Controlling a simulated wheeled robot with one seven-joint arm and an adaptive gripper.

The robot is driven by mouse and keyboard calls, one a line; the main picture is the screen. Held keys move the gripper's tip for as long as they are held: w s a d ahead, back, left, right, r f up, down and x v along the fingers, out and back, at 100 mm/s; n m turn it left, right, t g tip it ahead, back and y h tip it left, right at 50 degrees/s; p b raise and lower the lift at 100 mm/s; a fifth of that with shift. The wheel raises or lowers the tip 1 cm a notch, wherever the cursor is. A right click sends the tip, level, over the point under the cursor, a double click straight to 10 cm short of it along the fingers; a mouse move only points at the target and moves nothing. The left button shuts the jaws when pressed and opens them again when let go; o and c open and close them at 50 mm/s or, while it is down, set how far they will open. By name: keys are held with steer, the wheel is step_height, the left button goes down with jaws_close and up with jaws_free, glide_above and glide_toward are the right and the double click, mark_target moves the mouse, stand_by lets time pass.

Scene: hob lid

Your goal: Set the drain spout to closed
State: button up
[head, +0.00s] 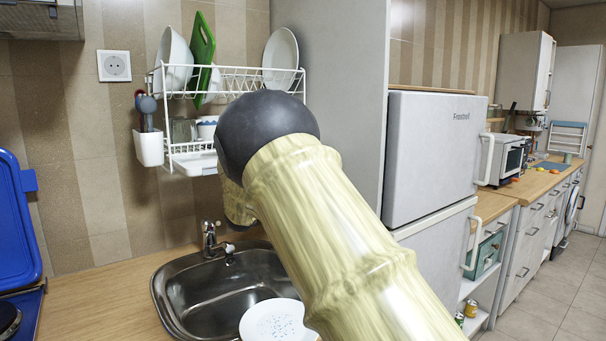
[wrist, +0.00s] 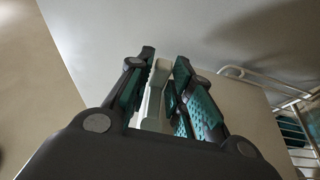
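In the wrist view, a pale grey-white upright piece (wrist: 154,98), which looks like the drain spout, stands between the fingers of my gripper (wrist: 165,60). The fingers have teal inner pads and lie close on both sides of it near the tips. Whether both pads press on it I cannot tell. In the head view, my arm hides my gripper and the spout. The white dish rack (head: 235,73) hangs on the wall behind my arm, with plates and a green board in it.
A steel sink (head: 190,298) with a tap (head: 209,240) and a white dish (head: 275,322) lies below. A white fridge (head: 432,150) and a tall grey panel (head: 340,60) stand to the right. A blue lid (head: 15,220) is at the left. In the wrist view, wire bars (wrist: 270,84) run at the right.

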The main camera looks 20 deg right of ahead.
steer(key=shift+o, duration=0.9)
steer(key=shift+a, duration=0.1)
steer(key=v, duration=0.7)
steer(key=shift+s+a+f, duration=0.1)
steer(key=shift+a, duration=0.05)
